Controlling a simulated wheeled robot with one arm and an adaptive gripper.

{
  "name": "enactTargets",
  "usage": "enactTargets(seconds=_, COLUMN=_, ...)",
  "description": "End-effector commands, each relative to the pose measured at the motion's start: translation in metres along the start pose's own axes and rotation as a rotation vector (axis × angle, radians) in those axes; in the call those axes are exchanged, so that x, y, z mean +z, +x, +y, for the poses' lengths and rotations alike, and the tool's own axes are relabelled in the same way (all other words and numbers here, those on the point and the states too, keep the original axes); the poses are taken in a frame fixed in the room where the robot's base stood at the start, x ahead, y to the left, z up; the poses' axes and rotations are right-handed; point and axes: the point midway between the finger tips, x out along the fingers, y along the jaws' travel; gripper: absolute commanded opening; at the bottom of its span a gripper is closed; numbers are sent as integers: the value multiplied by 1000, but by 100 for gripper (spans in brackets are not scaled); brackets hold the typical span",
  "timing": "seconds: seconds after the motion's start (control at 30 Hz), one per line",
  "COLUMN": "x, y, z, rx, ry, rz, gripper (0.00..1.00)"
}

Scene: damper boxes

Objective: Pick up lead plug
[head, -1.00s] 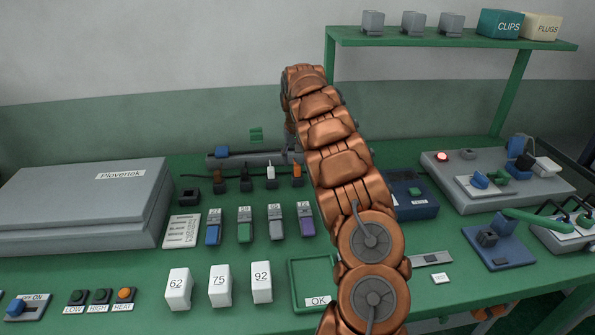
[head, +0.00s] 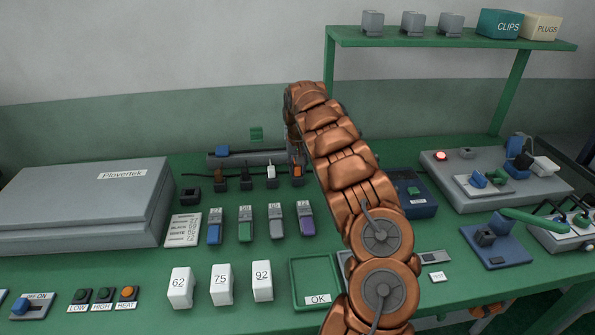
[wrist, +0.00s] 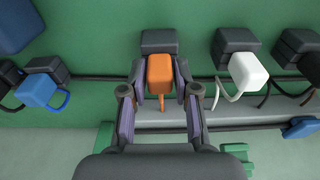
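An orange lead plug (wrist: 159,75) sits in a black socket block (wrist: 159,41) in the wrist view, with a short orange lead hanging from it. It also shows at the right end of a row of plugs in the head view (head: 297,170). My gripper (wrist: 160,72) is around it, one finger on each side, with narrow gaps seeming to remain between fingers and plug. In the head view my gripper (head: 296,158) is just above and behind the plug, largely hidden by my arm.
A white plug (wrist: 248,70) in its own block stands to the right of the orange one in the wrist view, and a blue plug (wrist: 41,91) to the left. A dark rail or cable runs behind. A grey box (head: 85,210) fills the bench's left.

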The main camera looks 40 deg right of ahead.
Motion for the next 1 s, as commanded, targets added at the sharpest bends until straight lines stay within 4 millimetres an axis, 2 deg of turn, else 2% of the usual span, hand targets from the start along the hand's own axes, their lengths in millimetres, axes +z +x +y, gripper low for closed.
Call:
enactTargets(seconds=0.03, x=0, y=0, z=0, rx=0, ry=0, rz=0, gripper=22)
enactTargets(seconds=0.2, x=0, y=0, z=0, rx=0, ry=0, rz=0, gripper=4)
enactTargets(seconds=0.23, x=0, y=0, z=0, rx=0, ry=0, rz=0, gripper=3)
enactTargets(seconds=0.57, x=-1, y=-4, z=0, rx=0, ry=0, rz=2, gripper=3)
enactTargets(seconds=1.0, x=-2, y=-36, z=-1, rx=2, ry=-1, rz=0, gripper=3)
